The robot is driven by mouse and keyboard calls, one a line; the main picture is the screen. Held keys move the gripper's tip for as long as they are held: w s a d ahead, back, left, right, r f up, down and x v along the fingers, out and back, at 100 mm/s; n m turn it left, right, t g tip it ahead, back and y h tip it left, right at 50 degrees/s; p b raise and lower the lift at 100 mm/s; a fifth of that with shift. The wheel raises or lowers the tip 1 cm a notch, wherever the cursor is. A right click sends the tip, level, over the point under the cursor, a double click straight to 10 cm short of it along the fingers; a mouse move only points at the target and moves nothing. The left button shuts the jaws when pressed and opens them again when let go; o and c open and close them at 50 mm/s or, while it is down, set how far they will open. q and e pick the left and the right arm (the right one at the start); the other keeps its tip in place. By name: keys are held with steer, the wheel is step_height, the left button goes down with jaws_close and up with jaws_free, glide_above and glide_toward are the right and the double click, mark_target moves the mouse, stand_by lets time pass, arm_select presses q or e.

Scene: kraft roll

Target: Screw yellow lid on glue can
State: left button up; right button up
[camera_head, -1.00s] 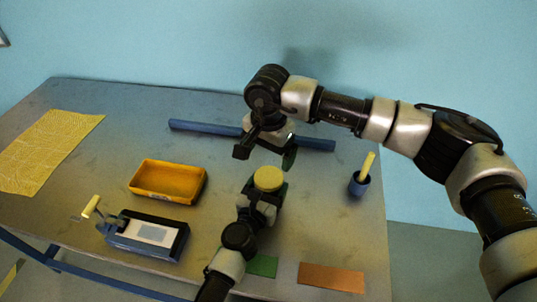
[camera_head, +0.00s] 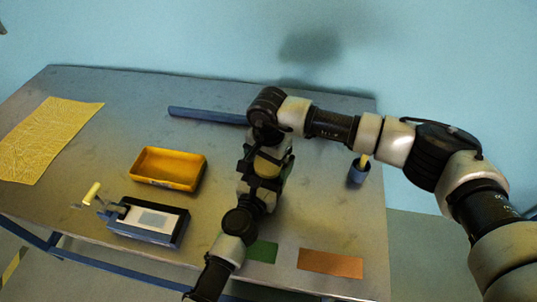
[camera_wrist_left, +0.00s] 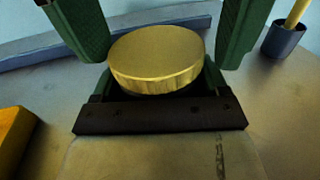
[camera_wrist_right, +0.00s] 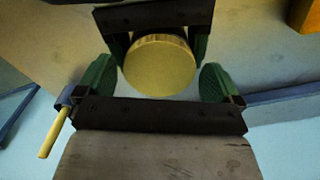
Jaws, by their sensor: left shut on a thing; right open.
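The round yellow lid (camera_head: 267,165) shows between my two grippers in the head view, partly covered. In the left wrist view the yellow lid (camera_wrist_left: 157,60) lies level in the middle, just above the left palm. The glue can under it is hidden by the lid and the fingers. My left gripper (camera_wrist_left: 158,78) is shut, with its green fingers on either side below the lid, so it appears to hold the can. My right gripper (camera_wrist_right: 156,70) is open, pointing down over the lid, with one green finger on each side and gaps to the rim.
A yellow tray (camera_head: 168,169) and a hand-cranked device (camera_head: 148,221) stand to the left. A patterned yellow sheet (camera_head: 45,140) lies at far left. A blue bar (camera_head: 205,115) lies behind. A blue cup (camera_head: 358,174) stands right; green (camera_head: 263,251) and brown (camera_head: 330,263) pieces lie in front.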

steer(key=c, duration=0.9)
steer(key=shift+m, duration=1.6)
steer(key=shift+c, duration=0.2)
steer(key=o, duration=1)
steer(key=shift+r, duration=0.1)
steer(key=shift+r, duration=2.2)
steer(key=shift+c, duration=0.3)
